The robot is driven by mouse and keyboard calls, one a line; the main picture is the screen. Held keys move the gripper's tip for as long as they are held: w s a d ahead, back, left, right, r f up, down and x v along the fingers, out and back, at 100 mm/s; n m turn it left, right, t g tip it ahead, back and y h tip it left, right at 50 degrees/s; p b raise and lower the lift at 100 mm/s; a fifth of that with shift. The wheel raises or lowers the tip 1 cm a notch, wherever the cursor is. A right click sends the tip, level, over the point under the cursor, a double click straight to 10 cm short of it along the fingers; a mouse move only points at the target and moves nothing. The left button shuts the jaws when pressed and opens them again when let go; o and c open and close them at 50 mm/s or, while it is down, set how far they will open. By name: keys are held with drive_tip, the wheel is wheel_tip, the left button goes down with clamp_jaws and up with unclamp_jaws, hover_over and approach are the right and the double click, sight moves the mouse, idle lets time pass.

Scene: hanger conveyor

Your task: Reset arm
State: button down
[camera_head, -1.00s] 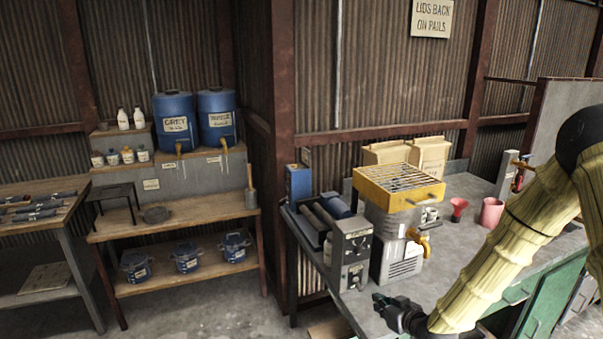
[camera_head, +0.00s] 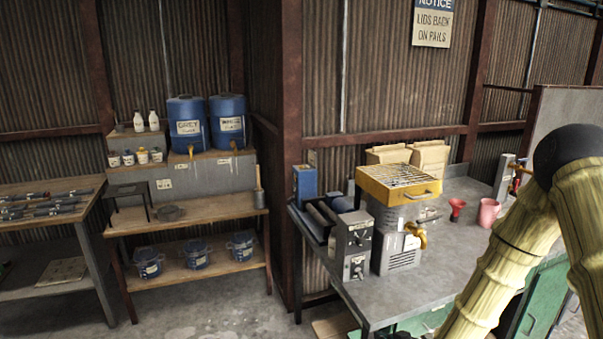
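My arm in its pale yellow ribbed sleeve (camera_head: 497,270) comes in at the right, with a dark round joint (camera_head: 567,155) at its top. It runs down and out of the picture at the bottom edge, in front of the right part of the grey workbench (camera_head: 450,262). Only a dark sliver that may be my gripper shows at the bottom edge. Its fingers are hidden below the frame, so I cannot see whether it is open or holds anything.
On the bench stand a yellow grated tray (camera_head: 398,185) on a grey machine, a control box (camera_head: 352,247), a red funnel (camera_head: 457,208) and a pink cup (camera_head: 489,212). At left are a shelf with blue drums (camera_head: 187,126), pails (camera_head: 195,255) and a tool table (camera_head: 50,205). Floor shows between.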

drive_tip(key=s+a+f+m+g, duration=0.1)
drive_tip(key=s+f+g, duration=0.2)
drive_tip(key=s+f, duration=0.75)
drive_tip(key=s+f+m+g+h+b, duration=0.1)
drive_tip(key=s+f, duration=0.4)
drive_tip(key=s, duration=1)
drive_tip(key=s+d+f+m+g+h+b, duration=0.1)
drive_tip(key=s+f+g, duration=0.3)
drive_tip(key=s, duration=1.1)
drive_tip(key=shift+s+d+f+m+g+h, duration=0.15)
drive_tip(key=shift+f+m+g+h, duration=0.2)
drive_tip(key=shift+g+h, duration=0.7)
